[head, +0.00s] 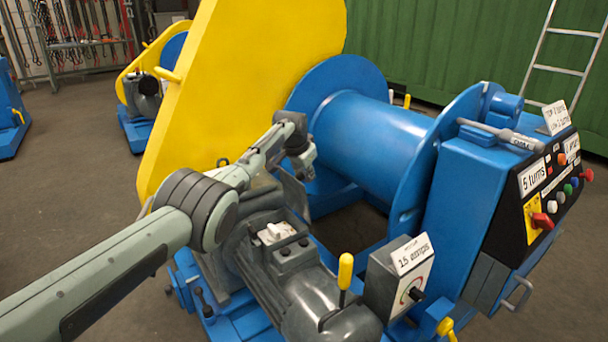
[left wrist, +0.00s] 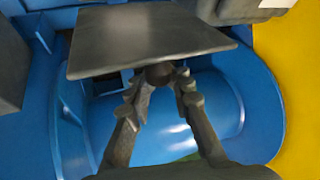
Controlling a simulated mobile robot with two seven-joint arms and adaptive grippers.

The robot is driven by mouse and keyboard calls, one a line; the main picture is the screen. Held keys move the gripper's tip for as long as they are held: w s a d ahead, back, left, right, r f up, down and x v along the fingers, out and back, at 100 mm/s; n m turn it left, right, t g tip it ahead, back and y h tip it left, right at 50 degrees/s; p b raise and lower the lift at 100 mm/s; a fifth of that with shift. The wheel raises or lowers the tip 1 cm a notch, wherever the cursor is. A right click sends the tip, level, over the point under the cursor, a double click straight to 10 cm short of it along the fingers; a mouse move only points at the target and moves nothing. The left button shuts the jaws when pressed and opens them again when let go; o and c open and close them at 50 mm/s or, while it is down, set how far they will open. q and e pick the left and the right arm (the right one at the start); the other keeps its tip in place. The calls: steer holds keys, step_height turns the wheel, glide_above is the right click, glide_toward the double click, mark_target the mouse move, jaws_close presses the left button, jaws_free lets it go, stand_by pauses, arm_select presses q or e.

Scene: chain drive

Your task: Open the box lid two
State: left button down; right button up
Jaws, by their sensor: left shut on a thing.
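A dark grey flat plate (left wrist: 150,40), which looks like the box lid, spans the upper part of the left wrist view. Part of it (head: 294,193) shows raised in the head view, beside an open grey box (head: 278,240) with a white part inside, on top of the grey motor. My left gripper (head: 302,162) is at this plate. In the left wrist view its fingers (left wrist: 160,82) close in at a dark round knob under the plate's near edge. The exact contact is partly hidden. My right gripper is not in view.
A tall yellow guard (head: 235,80) stands behind my left arm, and a blue drum (head: 375,135) lies beyond the gripper. A yellow-handled lever (head: 345,272) and a small dial box (head: 400,280) stand in front. A control panel (head: 540,190) is at the right.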

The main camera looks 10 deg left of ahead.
arm_select(q)
steer(key=shift+w+d+f, duration=0.15)
steer(key=shift+d, duration=0.25)
steer(key=shift+w+d+f, duration=0.1)
steer(key=shift+d, duration=0.25)
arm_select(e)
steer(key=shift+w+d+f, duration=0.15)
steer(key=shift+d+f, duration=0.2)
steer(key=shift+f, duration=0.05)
arm_select(q)
steer(key=shift+s+f, duration=0.1)
steer(key=shift+f, duration=0.05)
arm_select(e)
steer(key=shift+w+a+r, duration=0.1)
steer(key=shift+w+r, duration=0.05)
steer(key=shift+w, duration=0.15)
arm_select(q)
steer(key=c, duration=1.3)
jaws_free()
steer(key=shift+c, duration=0.2)
steer(key=shift+a, duration=0.1)
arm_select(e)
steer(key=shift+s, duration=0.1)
arm_select(q)
steer(key=v, duration=1.2)
